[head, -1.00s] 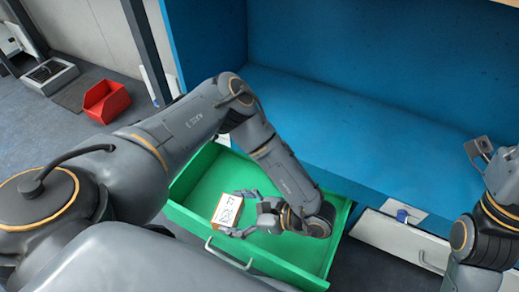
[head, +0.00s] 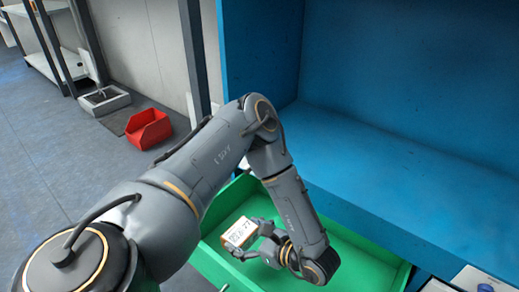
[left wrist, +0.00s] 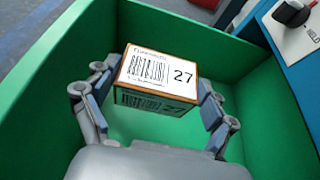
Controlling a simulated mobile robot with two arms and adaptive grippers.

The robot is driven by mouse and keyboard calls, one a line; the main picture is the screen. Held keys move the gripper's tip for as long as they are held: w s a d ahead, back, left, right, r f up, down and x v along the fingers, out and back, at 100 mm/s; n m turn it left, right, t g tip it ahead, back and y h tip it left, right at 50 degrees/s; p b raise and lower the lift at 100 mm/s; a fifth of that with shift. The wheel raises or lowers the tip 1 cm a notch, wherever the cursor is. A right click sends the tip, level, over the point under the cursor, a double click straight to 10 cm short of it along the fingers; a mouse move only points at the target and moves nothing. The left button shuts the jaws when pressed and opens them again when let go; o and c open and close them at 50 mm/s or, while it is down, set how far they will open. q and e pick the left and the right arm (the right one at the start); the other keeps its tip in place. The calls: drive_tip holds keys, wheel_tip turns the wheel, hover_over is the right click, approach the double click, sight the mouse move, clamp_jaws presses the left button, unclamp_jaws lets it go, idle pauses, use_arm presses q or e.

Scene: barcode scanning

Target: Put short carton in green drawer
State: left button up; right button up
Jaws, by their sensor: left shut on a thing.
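The short carton (head: 239,232) is a small brown box with a white label, a barcode and the number 27. In the left wrist view the carton (left wrist: 158,77) sits between the two fingers of my left gripper (left wrist: 152,105), which is shut on it. My left gripper (head: 252,244) holds the carton over the open green drawer (head: 362,247), inside its outline. The drawer's green walls (left wrist: 50,85) surround the carton in the left wrist view. Whether the carton touches the drawer floor cannot be told. My right gripper is out of view.
A blue cabinet (head: 390,150) stands behind and to the right of the drawer. A red bin (head: 149,128) lies on the grey floor at the left.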

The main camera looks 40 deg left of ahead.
use_arm(q)
wheel_tip(320, 180, down, 10)
drive_tip(key=b, duration=0.7)
drive_tip(key=shift+r, duration=0.35)
drive_tip(key=o, duration=1.3)
drive_tip(key=shift+c, duration=0.2)
